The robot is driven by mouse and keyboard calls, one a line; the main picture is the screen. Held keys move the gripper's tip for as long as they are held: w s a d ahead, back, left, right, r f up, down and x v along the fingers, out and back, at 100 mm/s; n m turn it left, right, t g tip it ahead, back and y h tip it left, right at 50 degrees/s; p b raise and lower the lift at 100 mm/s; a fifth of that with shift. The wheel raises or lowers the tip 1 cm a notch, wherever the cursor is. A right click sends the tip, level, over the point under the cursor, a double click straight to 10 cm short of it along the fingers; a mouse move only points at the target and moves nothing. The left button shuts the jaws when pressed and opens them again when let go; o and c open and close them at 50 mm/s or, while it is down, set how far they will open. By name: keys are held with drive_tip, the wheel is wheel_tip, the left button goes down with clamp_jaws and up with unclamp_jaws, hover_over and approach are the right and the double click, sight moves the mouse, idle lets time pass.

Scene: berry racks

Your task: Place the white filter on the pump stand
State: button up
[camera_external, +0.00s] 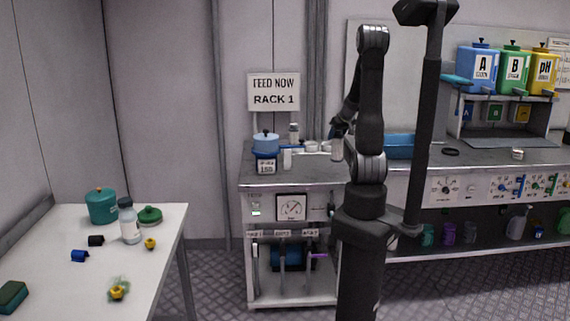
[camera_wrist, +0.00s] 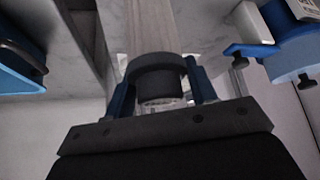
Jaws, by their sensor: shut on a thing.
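My gripper (camera_external: 338,128) is over the right end of the grey cart top. Its blue fingers, seen in the wrist view (camera_wrist: 162,92), are shut on a short cylinder, the white filter (camera_external: 337,149). The filter looks pale in the external view, but its near end is dark and shaded in the wrist view (camera_wrist: 158,73). It hangs upright below my gripper; whether it touches the top is unclear. The pump stand appears to be this grey cart (camera_external: 262,206), with a gauge on its front and a blue pump (camera_external: 288,254) on its lower shelf.
A blue pot (camera_external: 266,142) with a label stands at the cart's left, near a small white cylinder (camera_external: 287,159) and white fittings (camera_external: 312,146). A blue tray (camera_external: 399,146) lies right of my arm. A white table (camera_external: 60,235) at left holds jars and small parts.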

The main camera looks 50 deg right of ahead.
wheel_tip(320, 180, down, 6)
drive_tip(key=w+a, duration=0.1)
drive_tip(key=w, duration=0.1)
drive_tip(key=shift+w+r, duration=0.15)
drive_tip(key=shift+w, duration=0.2)
drive_tip(key=shift+f, duration=0.2)
drive_tip(key=o, duration=1.2)
drive_tip(key=shift+o, duration=0.2)
